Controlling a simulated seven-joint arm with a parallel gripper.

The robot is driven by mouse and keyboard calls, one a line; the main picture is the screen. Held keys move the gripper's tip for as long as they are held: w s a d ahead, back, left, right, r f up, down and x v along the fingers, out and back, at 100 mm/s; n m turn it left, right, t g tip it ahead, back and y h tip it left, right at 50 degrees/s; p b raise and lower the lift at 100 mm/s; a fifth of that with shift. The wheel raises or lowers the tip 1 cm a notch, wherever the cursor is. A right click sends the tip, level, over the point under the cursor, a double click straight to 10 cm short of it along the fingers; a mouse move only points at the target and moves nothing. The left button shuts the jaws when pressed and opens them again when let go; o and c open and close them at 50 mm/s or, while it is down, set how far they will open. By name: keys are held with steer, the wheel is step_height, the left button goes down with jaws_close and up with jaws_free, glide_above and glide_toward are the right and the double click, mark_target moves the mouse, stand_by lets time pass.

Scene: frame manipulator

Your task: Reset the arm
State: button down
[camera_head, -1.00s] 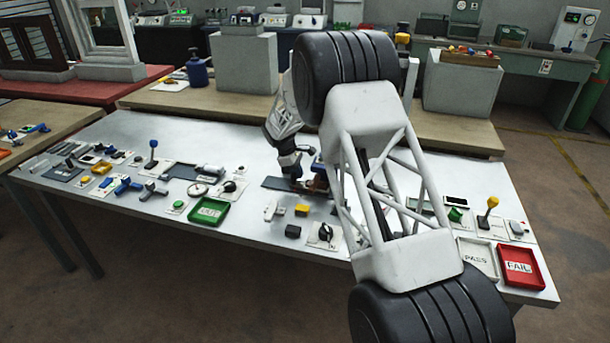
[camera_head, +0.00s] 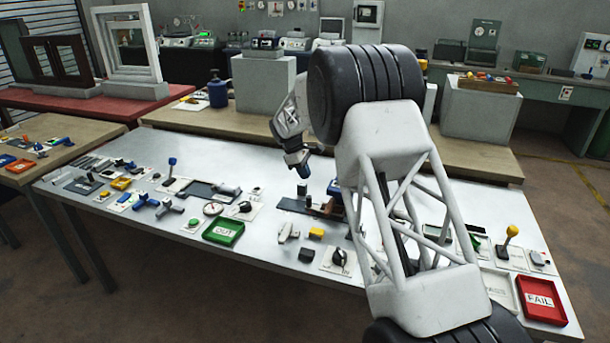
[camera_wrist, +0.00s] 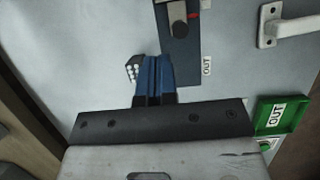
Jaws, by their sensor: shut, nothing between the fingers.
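My gripper (camera_head: 302,172) hangs above the metal workbench (camera_head: 180,240), in the middle of it, over a dark base plate (camera_head: 290,204). In the wrist view my gripper (camera_wrist: 156,58) shows its blue fingers pressed together with nothing between them. The dark plate (camera_wrist: 180,62) with a grey and red part on it lies beyond the fingertips. In the head view a white lattice link of my arm hides part of the bench and part of the plate's fixture.
A green OUT tray (camera_head: 223,231) stands at the bench's front edge; it also shows in the wrist view (camera_wrist: 280,116). A red FAIL tray (camera_head: 541,300) is at the right end. Several small parts, levers and knobs crowd the bench. A blue bottle (camera_head: 218,90) stands behind.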

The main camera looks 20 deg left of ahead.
steer(key=s+d+r+m+y, duration=0.1)
steer(key=s+d+r+m, duration=0.15)
steer(key=d+r, duration=0.55)
steer(key=s+d+r+m, duration=0.2)
steer(key=s+d+r, duration=0.3)
steer(key=d, duration=0.4)
steer(key=s+d+r+m+y, duration=0.1)
steer(key=s+d+r+m, duration=0.1)
steer(key=s+d+r, duration=0.5)
steer(key=s+d+r+m+y, duration=0.1)
steer(key=s+d+r+m, duration=0.15)
steer(key=s+d, duration=0.5)
steer(key=s+d+r+m+t, duration=0.1)
steer(key=s+d+m, duration=0.1)
steer(key=s+d, duration=0.6)
steer(key=s+d+r+m, duration=0.2)
steer(key=s+d+m, duration=0.1)
steer(key=s+d, duration=0.5)
steer(key=s+d+f+m, duration=0.2)
steer(key=s+f, duration=0.1)
steer(key=s, duration=0.7)
steer(key=s+d+f+m+t+y, duration=0.1)
steer(key=s+d+f+m, duration=0.1)
steer(key=s, duration=0.7)
steer(key=shift+s+d+f+t, duration=0.3)
steer(key=shift+s+f, duration=0.05)
steer(key=shift+f, duration=0.05)
steer(key=shift+w, duration=0.15)
